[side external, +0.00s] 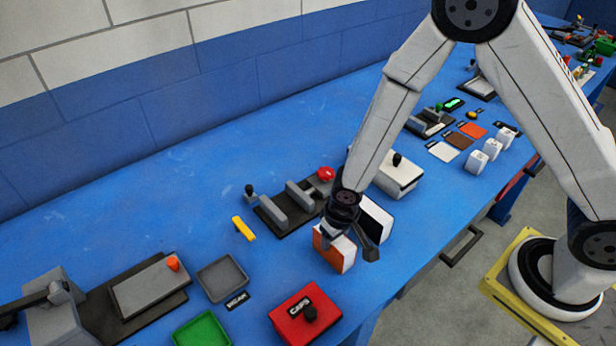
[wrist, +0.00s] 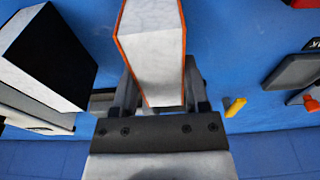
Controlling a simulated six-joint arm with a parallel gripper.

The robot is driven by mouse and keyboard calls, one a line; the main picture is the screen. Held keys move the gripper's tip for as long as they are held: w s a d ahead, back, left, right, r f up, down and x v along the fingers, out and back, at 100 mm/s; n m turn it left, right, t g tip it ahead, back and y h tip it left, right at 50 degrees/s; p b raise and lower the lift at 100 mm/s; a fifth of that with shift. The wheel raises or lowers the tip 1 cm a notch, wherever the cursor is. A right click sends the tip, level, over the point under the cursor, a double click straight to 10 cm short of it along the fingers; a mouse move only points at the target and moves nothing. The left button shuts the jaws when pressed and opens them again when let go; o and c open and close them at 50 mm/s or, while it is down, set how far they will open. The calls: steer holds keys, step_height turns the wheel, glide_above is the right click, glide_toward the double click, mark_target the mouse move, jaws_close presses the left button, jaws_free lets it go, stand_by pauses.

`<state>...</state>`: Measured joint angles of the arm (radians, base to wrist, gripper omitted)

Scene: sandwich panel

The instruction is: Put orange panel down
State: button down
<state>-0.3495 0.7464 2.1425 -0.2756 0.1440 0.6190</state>
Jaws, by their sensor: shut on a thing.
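The orange panel (side external: 333,251) is a thick white block with an orange face, standing on edge at or just above the blue table. I cannot tell whether it touches the table. My gripper (side external: 348,232) is shut on its upper part. In the wrist view the panel (wrist: 151,50) sits between the two fingers of my gripper (wrist: 152,100), its white core facing the camera and thin orange skins along its edges. A second white block with a black face (side external: 374,222) stands just behind my gripper and also shows at the left of the wrist view (wrist: 45,55).
A red CAPS box (side external: 292,325) stands in front. A grey tray (side external: 222,277) and green tray (side external: 203,331) lie left. A dark fixture with grey blocks (side external: 270,212), a yellow piece (side external: 243,228) and a white box with a black knob (side external: 398,178) are behind. Bare blue table lies left of the panel.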

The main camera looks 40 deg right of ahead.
mark_target(340, 241)
steer(key=shift+c, duration=0.5)
jaws_free()
steer(key=shift+r, duration=0.15)
step_height(340, 241, up, 12)
steer(key=s, duration=0.1)
steer(key=shift+s, duration=0.25)
steer(key=shift+d, duration=0.1)
stand_by(0.6)
steer(key=s+d+r, duration=0.2)
steer(key=d, duration=0.4)
steer(key=s+d+r+t, duration=0.1)
steer(key=s+d, duration=0.2)
steer(key=d, duration=0.2)
steer(key=shift+s+d+r, duration=0.2)
steer(key=shift+d+r, duration=0.2)
